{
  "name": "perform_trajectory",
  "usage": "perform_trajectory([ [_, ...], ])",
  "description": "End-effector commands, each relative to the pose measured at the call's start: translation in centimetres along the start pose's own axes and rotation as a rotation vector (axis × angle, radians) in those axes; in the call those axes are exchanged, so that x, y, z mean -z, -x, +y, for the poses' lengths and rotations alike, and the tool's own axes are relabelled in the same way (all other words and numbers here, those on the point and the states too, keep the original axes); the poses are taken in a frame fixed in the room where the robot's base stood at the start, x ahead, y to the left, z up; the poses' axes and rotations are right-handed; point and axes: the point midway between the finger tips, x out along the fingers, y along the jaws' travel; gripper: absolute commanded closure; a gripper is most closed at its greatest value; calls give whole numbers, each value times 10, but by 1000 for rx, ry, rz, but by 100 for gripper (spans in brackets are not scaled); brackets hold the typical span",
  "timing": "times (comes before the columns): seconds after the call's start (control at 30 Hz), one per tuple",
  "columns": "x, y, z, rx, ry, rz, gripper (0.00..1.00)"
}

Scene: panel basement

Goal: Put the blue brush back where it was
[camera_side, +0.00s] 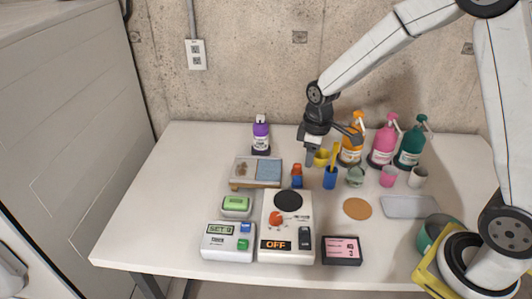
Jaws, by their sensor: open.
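A blue upright piece (330,178) stands near the middle of the white table, with a yellow handle-like stick (334,155) rising from its top. I cannot tell whether the blue part is the brush itself or a holder around it. My gripper (330,147) is open, just above and around the level of the yellow stick's top. A small yellow cup (321,158) shows right below the gripper, beside the stick. I cannot tell whether the fingers touch either one. A small red-and-blue item (297,176) stands to the left.
Orange (351,143), pink (383,146) and green (411,147) pump bottles stand close on the right, with small cups before them. A purple bottle (261,137) and sponge tray (257,171) are left. A scale-like device (287,225) is in front. The table's left side is clear.

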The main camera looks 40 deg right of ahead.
Motion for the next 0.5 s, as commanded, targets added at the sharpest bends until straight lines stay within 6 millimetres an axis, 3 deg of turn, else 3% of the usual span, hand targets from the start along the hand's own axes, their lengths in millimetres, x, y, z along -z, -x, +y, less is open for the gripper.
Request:
perform_trajectory([
  [0.3,-61,21,-53,-36,-338,98,48],
  [0.5,-90,24,-76,-40,-488,143,48],
])
